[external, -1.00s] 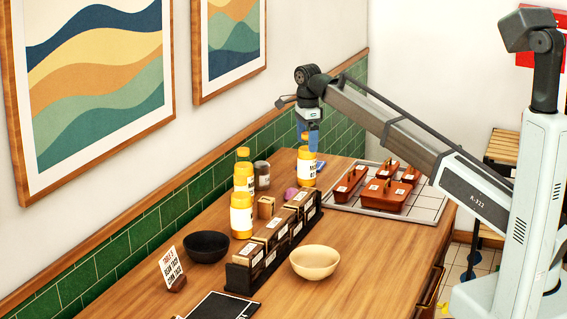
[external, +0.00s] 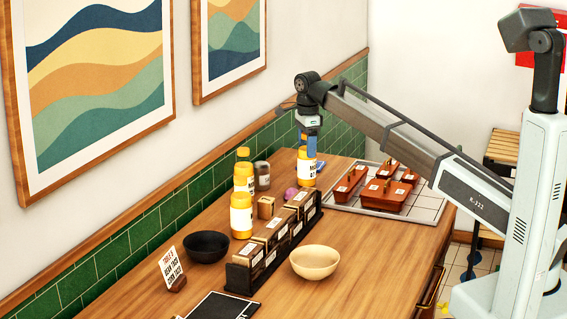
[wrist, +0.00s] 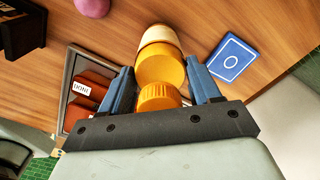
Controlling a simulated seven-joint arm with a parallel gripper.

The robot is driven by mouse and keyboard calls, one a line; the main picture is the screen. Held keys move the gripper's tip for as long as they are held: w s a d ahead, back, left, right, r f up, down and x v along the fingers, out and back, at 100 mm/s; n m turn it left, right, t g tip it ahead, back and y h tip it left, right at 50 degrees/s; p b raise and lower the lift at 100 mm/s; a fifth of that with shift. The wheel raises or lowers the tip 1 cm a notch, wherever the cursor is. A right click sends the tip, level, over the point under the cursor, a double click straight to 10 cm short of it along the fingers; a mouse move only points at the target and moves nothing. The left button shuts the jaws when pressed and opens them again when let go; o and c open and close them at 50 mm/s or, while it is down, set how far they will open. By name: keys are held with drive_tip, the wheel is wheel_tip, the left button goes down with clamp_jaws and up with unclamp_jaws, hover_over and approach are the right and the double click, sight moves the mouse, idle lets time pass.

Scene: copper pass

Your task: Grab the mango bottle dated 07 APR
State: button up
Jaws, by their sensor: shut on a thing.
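My gripper (external: 309,146) points down at the far end of the counter, shut on a yellow-orange bottle (external: 307,174) with a white label. In the wrist view the blue fingers (wrist: 162,76) flank this bottle (wrist: 160,67), its ribbed orange cap between them and near the palm. The bottle looks upright and appears to stand on the counter. Its label has dark print, too small to read surely. Two similar yellow bottles stand nearer the camera: a front one (external: 241,222) and one behind it (external: 240,182), partly hidden. Their dates are not legible.
A dark caddy (external: 254,268) with boxes runs along the counter beside the bottles. A grey jar (external: 262,180) and a purple object (external: 291,193) are close to my gripper. A tray (external: 427,205) of brown containers lies right. A blue card (wrist: 233,57) lies near the held bottle.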

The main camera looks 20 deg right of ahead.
clamp_jaws()
